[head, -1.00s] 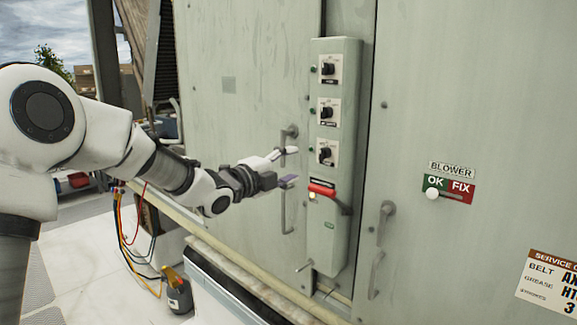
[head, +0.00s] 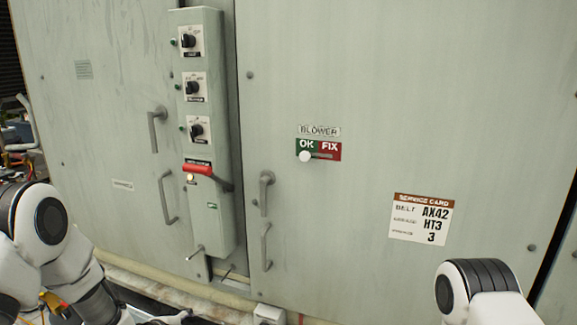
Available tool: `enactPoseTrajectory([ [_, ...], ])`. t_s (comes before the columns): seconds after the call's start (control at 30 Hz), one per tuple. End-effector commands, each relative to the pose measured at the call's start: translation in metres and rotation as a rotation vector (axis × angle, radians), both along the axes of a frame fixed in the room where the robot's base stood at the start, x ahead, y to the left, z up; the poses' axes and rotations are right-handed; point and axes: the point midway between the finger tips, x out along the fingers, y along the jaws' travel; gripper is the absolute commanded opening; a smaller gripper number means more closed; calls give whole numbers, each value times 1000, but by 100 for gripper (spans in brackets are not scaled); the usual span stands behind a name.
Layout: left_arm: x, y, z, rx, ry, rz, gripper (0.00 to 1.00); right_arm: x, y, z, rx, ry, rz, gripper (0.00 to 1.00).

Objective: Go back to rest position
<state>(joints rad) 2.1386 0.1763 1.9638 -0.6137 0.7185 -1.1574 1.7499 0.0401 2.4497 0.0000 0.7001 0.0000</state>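My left arm is folded low in the bottom left corner of the head view. A dark and white part at its end, probably the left gripper (head: 178,318), is mostly cut off by the bottom edge, so its fingers cannot be made out. My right arm shows only as a white and black joint at the bottom right; its gripper is out of view. Neither arm visibly touches the cabinet (head: 350,60).
A control box (head: 217,120) with three dark knobs and a red-handled switch (head: 197,169) stands out from the cabinet. Door handles flank it. The BLOWER slider knob (head: 305,156) sits at the OK end. A service card (head: 420,219) is at right.

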Motion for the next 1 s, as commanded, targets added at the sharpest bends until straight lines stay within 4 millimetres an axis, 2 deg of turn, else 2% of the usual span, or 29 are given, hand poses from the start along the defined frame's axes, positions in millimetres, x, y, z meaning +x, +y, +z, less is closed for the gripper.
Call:
enactPoseTrajectory([
  [0.03,-28,-4,-43,-22,99,34,57,0,0,-7,0,0,0,40],
  [0.1,-71,-7,-91,-62,244,112,57,0,0,-12,0,0,0,40],
  [0.17,-111,-9,-128,-95,370,195,57,0,0,-15,0,0,0,40],
  [0.2,-141,-9,-150,-115,457,263,57,0,0,-18,0,0,0,40],
  [0.27,-188,-9,-179,-141,589,379,57,0,0,-22,0,0,0,40],
  [0.3,-221,-7,-195,-157,677,473,57,0,0,-24,0,0,0,40],
  [0.37,-273,-4,-211,-178,805,646,57,0,0,-27,0,0,0,40],
  [0.4,-306,1,-216,-191,880,786,57,0,0,-28,0,0,0,40],
  [0.43,-329,5,-215,-202,928,909,57,0,0,-28,0,0,0,40],
  [0.5,-360,17,-201,-258,969,1222,57,0,0,-26,0,0,0,40],
  [0.57,-368,23,-198,-311,962,1398,57,0,0,-26,0,0,0,40],
  [0.63,-366,25,-199,-361,949,1499,57,0,0,-26,0,0,0,40],
  [1.0,-366,25,-199,-384,947,1534,57,0,0,-26,0,0,0,40],
])
